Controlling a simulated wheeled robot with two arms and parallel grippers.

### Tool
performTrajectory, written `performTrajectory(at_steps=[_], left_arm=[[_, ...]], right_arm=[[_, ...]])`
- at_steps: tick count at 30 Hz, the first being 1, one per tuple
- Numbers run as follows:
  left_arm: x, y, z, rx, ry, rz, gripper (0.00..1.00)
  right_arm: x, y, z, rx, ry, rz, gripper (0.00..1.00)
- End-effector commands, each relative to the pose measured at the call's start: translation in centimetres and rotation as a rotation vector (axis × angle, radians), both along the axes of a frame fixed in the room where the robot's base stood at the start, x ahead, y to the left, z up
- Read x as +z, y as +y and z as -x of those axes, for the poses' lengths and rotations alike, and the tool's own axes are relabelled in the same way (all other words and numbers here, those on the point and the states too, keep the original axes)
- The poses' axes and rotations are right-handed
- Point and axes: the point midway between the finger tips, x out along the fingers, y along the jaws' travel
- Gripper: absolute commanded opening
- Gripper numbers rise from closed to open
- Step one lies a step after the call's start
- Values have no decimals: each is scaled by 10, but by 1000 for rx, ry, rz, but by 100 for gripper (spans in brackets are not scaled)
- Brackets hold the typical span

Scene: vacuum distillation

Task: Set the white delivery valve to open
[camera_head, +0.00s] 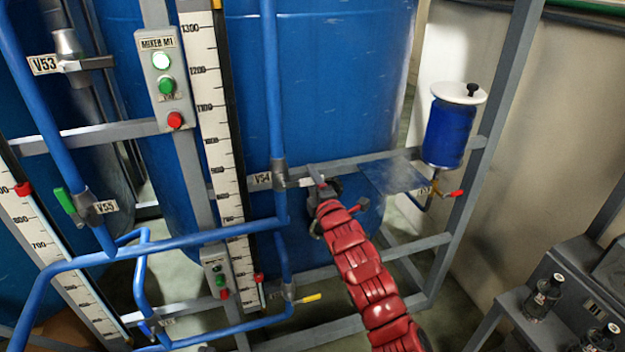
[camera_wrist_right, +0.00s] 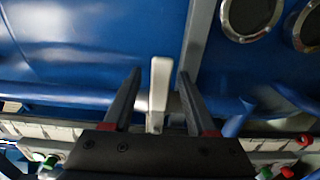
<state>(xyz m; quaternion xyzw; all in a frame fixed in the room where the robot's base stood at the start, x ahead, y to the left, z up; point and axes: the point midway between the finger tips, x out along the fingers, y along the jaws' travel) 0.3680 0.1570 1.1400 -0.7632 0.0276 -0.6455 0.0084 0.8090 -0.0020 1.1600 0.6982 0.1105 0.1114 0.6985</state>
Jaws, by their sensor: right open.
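The white valve handle (camera_head: 306,182) sticks out to the right from the valve labelled V54 (camera_head: 261,179), on the vertical blue pipe in front of the large blue tank. My right gripper (camera_head: 319,181) is at the free end of this handle, with my red arm reaching up from the bottom. In the right wrist view, the white handle (camera_wrist_right: 158,88) stands between the two fingers of my right gripper (camera_wrist_right: 159,75). The fingers are open, with a visible gap on each side of the handle. My left gripper is not in view.
A green-handled valve V55 (camera_head: 65,201) and a yellow-handled valve (camera_head: 311,298) are on nearby blue pipes. A mixer button box (camera_head: 164,80) and a scale (camera_head: 209,100) stand left. A blue canister (camera_head: 446,133) with a red-handled valve (camera_head: 457,193) is right. Grey frame bars cross behind my gripper.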

Motion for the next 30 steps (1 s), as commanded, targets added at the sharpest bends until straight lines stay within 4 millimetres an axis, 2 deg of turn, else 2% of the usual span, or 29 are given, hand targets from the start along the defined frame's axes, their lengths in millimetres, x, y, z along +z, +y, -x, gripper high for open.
performTrajectory(at_steps=[5,6,15,30], left_arm=[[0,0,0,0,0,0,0],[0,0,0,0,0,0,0],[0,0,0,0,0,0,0],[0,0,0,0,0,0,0]], right_arm=[[0,0,0,0,0,0,57],[0,0,0,0,0,0,54],[0,0,0,-1,0,0,0],[0,-1,0,-1,1,0,0]])
